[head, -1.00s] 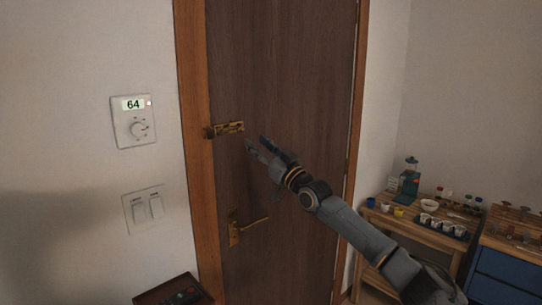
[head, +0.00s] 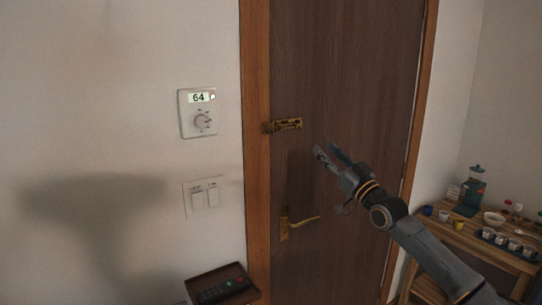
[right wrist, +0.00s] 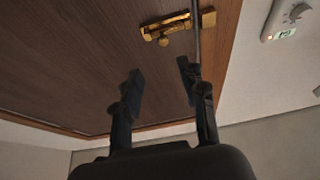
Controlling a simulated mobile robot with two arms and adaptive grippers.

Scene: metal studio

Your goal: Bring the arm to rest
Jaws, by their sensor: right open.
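My right gripper (head: 328,153) is in front of the brown door (head: 350,60), to the right of and a little below the brass bolt latch (head: 287,125). Its fingers are apart and nothing is between them. In the right wrist view the open fingers of my right gripper (right wrist: 160,88) show against the door, with the brass latch (right wrist: 178,26) beyond them, apart from the fingers. My right arm reaches in from the lower right of the head view. My left gripper is in neither view.
A brass door handle (head: 298,223) sits below the gripper. A thermostat (head: 198,113) reading 64 and a switch plate (head: 205,197) are on the left wall. A dark tray (head: 222,285) is at the bottom. A wooden table (head: 470,238) with cups and a blender stands at right.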

